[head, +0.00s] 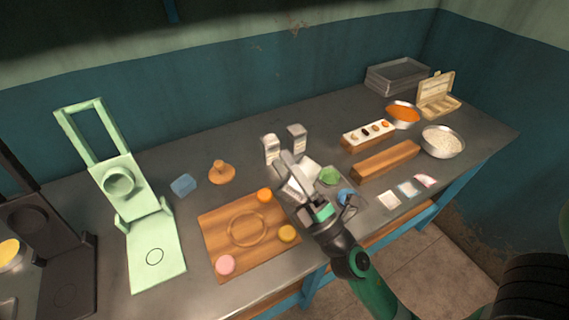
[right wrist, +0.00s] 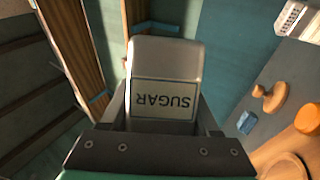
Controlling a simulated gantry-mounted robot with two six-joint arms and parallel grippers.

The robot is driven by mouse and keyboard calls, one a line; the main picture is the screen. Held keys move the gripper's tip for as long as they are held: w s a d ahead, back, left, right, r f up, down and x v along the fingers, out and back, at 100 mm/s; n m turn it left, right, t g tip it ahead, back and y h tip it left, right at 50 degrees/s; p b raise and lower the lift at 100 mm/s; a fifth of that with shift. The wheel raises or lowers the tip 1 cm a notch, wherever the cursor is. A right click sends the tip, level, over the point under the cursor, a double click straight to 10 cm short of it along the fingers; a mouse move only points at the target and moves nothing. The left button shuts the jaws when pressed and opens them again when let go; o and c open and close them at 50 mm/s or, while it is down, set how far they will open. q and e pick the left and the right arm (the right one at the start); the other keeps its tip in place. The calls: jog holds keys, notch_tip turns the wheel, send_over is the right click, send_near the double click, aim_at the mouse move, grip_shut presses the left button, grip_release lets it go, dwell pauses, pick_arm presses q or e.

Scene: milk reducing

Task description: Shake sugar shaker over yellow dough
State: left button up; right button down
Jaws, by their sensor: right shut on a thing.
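The sugar shaker (right wrist: 165,88) is a pale metal container with a "SUGAR" label that reads upside down in the right wrist view. My right gripper (head: 298,180) is shut on it, above the table just right of the wooden board (head: 222,228). The shaker is partly hidden by the gripper in the head view. The yellow dough (head: 287,233) is a small round piece at the board's right edge, left of my right wrist. Orange dough (head: 264,195) lies at the board's top right corner and pink dough (head: 225,265) at its lower left. My left gripper is not in view.
A green press (head: 155,252) stands left of the board. A blue block (head: 183,185) and wooden stamp (head: 221,173) lie behind it. Two pale upright items (head: 271,149) show behind my gripper. Bowls, including one with orange contents (head: 403,113), and a wooden block (head: 386,160) are right.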

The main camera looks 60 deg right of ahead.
jog(key=d+r+m+g+p, duration=0.1)
jog(key=m+g+p, duration=0.1)
jog(key=m+p, duration=0.2)
jog(key=r+m+g+h+p, duration=0.1)
jog(key=m+g+p, duration=0.2)
jog(key=p, duration=0.3)
jog(key=d+r+m+g+h+p, duration=0.1)
jog(key=r+m+g+p, duration=0.1)
jog(key=m+p, duration=0.3)
jog(key=shift+s+d+r+m, duration=0.15)
jog(key=shift+d+m, duration=0.15)
jog(key=shift+m, duration=0.3)
jog(key=d+m+g+y+p, duration=0.1)
jog(key=m+p, duration=0.1)
jog(key=p, duration=0.5)
jog(key=r+m+g+y+p, duration=0.1)
jog(key=m+y+p, duration=0.1)
jog(key=p, duration=0.5)
jog(key=d+r+m+g+y+p, duration=0.1)
jog(key=m+p, duration=0.2)
jog(key=p, duration=0.4)
jog(key=shift+s+d+r+g, duration=0.1)
jog(key=shift+d+g, duration=0.2)
jog(key=shift+y, duration=0.3)
